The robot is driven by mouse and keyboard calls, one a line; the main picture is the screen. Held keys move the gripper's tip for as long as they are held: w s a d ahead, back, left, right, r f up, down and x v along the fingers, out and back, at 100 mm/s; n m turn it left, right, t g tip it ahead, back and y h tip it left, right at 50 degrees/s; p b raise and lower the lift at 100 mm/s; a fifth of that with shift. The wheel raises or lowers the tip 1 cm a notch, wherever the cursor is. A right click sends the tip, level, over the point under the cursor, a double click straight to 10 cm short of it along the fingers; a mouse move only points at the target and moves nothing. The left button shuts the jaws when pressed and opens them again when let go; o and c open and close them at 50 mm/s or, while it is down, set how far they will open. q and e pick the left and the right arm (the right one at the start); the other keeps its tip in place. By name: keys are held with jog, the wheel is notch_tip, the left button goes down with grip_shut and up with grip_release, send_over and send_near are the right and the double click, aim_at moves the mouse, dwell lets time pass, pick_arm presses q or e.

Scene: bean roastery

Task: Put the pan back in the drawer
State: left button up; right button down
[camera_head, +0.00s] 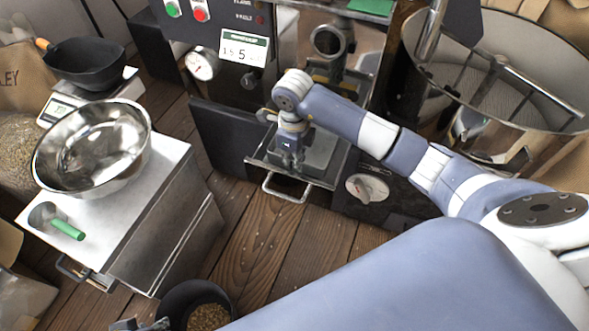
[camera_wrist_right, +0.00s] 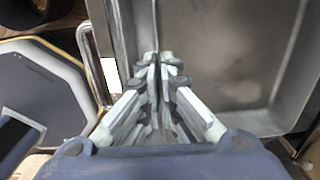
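The pan (camera_head: 322,148) is a shallow grey metal tray; it sits at the pulled-out drawer (camera_head: 335,176) low on the roaster's front. Whether it rests fully on the drawer's bottom cannot be told. My right gripper (camera_head: 291,160) points down at the pan's front wall. In the right wrist view the pan (camera_wrist_right: 225,60) fills the right side, and the fingertips (camera_wrist_right: 162,62) are close together at its wall, seemingly pinching it. The drawer's bar handle (camera_head: 285,190) sticks out in front. Only a sliver of what looks like my left gripper (camera_head: 140,325) shows at the bottom edge.
A dark door panel (camera_head: 222,140) stands open left of the drawer. A white-topped cabinet (camera_head: 150,195) bears a steel bowl (camera_head: 92,150) and a green-handled scoop (camera_head: 58,220). A dark bucket of beans (camera_head: 207,316) is on the floor. Open plank floor (camera_head: 265,240) lies before the drawer.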

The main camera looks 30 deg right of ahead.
notch_tip(320, 180, down, 4)
jog(key=shift+f+b, duration=0.15)
jog(key=shift+b, duration=0.35)
jog(key=shift+f, duration=0.15)
jog(key=shift+f, duration=0.2)
jog(key=c, duration=2.1)
grip_release()
jog(key=shift+r, duration=0.1)
